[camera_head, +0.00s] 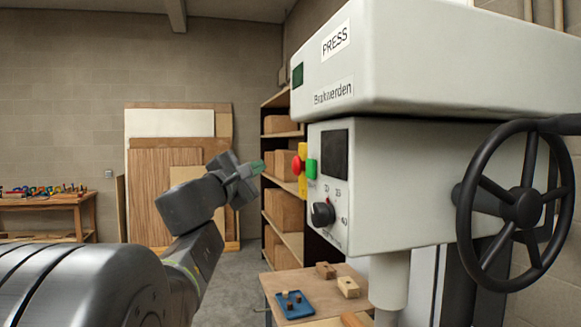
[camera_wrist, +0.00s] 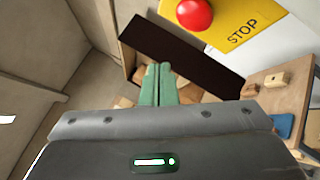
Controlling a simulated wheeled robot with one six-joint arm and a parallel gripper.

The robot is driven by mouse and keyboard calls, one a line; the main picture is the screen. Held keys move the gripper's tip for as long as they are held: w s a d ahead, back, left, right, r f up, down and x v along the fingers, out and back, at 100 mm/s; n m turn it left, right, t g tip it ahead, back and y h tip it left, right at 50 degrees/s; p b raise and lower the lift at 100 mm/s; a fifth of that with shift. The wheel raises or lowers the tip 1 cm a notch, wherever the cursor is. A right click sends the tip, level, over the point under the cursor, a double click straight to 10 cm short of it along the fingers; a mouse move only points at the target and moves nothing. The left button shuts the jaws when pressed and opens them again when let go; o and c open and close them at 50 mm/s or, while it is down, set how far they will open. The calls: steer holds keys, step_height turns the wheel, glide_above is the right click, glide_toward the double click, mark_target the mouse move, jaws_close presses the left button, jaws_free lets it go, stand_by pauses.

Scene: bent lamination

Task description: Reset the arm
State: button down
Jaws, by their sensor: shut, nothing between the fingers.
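My arm reaches up from the lower left in the head view. My gripper (camera_head: 262,165) is at its end, left of the press's control panel. In the wrist view the green fingers of my gripper (camera_wrist: 160,68) are together with nothing between them. The red stop button (camera_head: 296,165) on its yellow plate is just right of the fingertips in the head view. In the wrist view the red button (camera_wrist: 195,14) is above the fingertips, apart from them, beside the word STOP.
The grey press (camera_head: 400,195) with a black handwheel (camera_head: 520,208) fills the right side. Below it a wooden table (camera_head: 272,284) bears a blue tray (camera_head: 293,306) and small wooden blocks. A shelf (camera_head: 291,245) with wooden blocks stands behind. Wood panels (camera_head: 160,190) lean on the back wall.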

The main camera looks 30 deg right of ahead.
steer(key=shift+d, duration=0.1)
stand_by(0.3)
steer(key=shift+w+a+p, duration=0.25)
steer(key=shift+a+p, duration=0.65)
steer(key=shift+p, duration=0.2)
steer(key=shift+w+a+p, duration=0.2)
steer(key=shift+a+p, duration=0.7)
steer(key=shift+p, duration=0.15)
steer(key=shift+d, duration=0.1)
steer(key=s+d+b, duration=0.1)
steer(key=d+b, duration=0.3)
steer(key=d, duration=0.2)
steer(key=shift+s+f, duration=0.25)
steer(key=shift+d+b, duration=0.1)
steer(key=shift+b, duration=0.3)
